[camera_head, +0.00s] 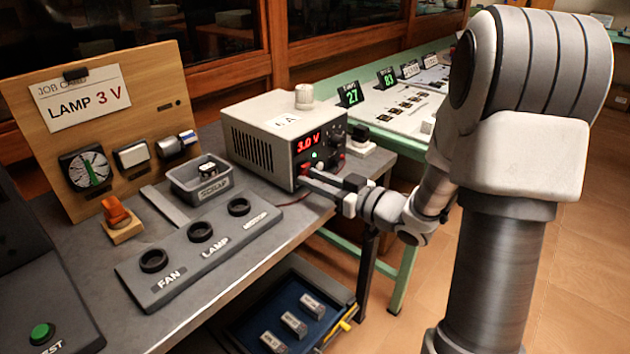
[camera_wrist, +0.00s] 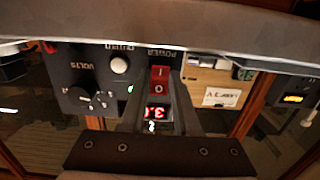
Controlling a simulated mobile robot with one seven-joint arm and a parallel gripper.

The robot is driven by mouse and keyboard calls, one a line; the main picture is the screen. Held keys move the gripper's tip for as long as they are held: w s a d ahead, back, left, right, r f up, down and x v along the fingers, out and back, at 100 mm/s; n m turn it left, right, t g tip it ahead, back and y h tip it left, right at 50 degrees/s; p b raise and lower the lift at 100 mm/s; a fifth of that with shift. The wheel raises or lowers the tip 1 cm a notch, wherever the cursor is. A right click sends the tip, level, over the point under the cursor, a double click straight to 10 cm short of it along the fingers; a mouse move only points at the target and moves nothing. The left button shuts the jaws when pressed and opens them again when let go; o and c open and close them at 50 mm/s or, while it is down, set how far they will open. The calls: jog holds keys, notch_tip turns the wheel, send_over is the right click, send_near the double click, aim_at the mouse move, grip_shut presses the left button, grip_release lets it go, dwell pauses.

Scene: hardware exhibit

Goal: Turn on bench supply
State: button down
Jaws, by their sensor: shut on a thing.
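The bench supply (camera_head: 268,140) is a pale box with a dark front panel on the grey bench. Its red display reads 3.0 V, and a small green light glows below it. My gripper (camera_head: 308,178) is at the lower front panel, its fingers shut on the red power switch. In the wrist view, which is upside down, the red rocker switch (camera_wrist: 159,79), marked I and O, sits between my fingertips (camera_wrist: 160,82). The VOLTS knob (camera_wrist: 98,101) and the white output button (camera_wrist: 119,65) are beside it. The fingers partly hide the panel.
A job card (camera_head: 88,104) reads LAMP 3 V on a wooden board. A holder (camera_head: 205,245) marked FAN and LAMP has several round sockets. A scrap bin (camera_head: 196,187) stands by the supply. A blue drawer (camera_head: 255,325) holds several labelled pieces below the bench.

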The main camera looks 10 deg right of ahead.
jog(key=c, duration=0.6)
grip_release()
jog(key=shift+c, duration=0.2)
jog(key=p+v, duration=0.4)
jog(key=v, duration=1.3)
jog(key=shift+s, duration=0.2)
jog(key=shift+d, duration=0.1)
